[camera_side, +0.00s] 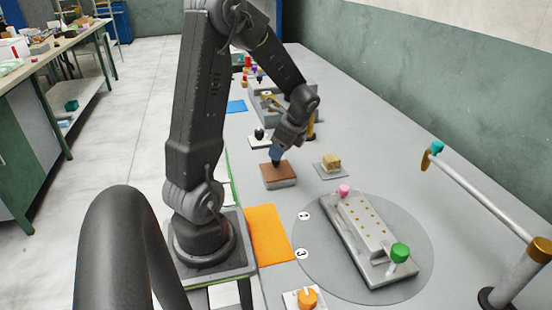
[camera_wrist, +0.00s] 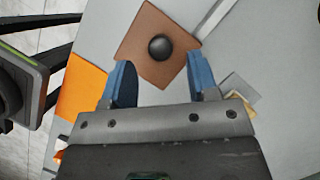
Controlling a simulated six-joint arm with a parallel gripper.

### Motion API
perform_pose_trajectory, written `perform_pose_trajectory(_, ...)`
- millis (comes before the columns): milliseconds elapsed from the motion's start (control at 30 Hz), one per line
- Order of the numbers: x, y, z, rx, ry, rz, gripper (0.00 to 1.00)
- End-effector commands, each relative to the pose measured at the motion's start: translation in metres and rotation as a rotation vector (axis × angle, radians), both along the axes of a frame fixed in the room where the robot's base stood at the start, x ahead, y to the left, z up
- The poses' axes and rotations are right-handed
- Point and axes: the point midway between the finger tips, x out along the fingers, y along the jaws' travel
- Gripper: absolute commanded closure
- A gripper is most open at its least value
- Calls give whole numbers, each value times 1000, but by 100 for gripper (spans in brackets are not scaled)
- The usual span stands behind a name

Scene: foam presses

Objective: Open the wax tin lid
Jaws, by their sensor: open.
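The wax tin (camera_side: 281,184) is a low grey box on the table, with a brown square lid (camera_side: 270,178) lying flat on top. In the wrist view the lid (camera_wrist: 140,35) has a round black knob (camera_wrist: 158,47) at its middle. My gripper (camera_side: 277,156) is above the lid, pointing down. In the wrist view its two blue fingers (camera_wrist: 157,64) are spread wide and empty, with the knob lying between and just ahead of their tips. Whether the fingers are level with the knob is hard to tell.
A tan block on a grey plate (camera_side: 331,166) stands just right of the tin. An orange mat (camera_side: 268,235) lies in front. A grey fixture with green and pink knobs (camera_side: 366,240) sits on a round disc to the right. A dark knobbed piece (camera_side: 259,136) is behind.

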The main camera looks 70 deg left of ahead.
Motion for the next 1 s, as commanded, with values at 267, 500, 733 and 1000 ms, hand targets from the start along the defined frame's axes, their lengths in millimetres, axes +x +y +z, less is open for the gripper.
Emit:
perform_pose_trajectory(267,-11,10,-35,-1,1,3,46)
perform_pose_trajectory(500,-12,12,-41,0,0,1,46)
perform_pose_trajectory(733,-12,12,-41,0,0,1,52)
perform_pose_trajectory(1000,-12,12,-41,0,-1,1,78)
